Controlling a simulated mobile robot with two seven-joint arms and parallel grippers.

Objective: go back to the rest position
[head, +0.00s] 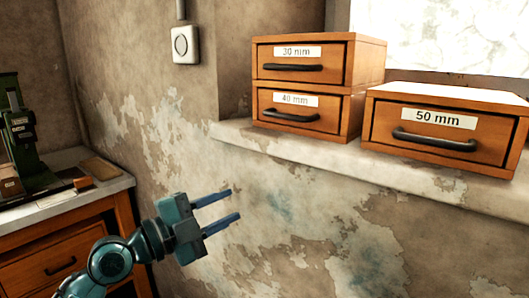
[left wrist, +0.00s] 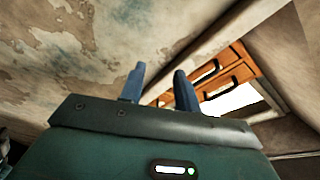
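My left gripper (head: 216,210) is in the lower middle of the head view, in front of the worn wall. Its two blue fingers stand apart and point right, with nothing between them. In the left wrist view the same fingers (left wrist: 158,88) show apart and empty, with the wall and drawer boxes beyond. The gripper is below and left of the drawer boxes and touches none of them, as far as I can tell. My right gripper shows in neither view.
Drawer boxes labelled 30 mm (head: 298,75), 40 mm (head: 290,122) and 50 mm (head: 425,142) stand on a window ledge (head: 400,176). A workbench (head: 125,184) with a green press (head: 22,135) stands at left. A wall switch (head: 184,45) is above. Open space surrounds the gripper.

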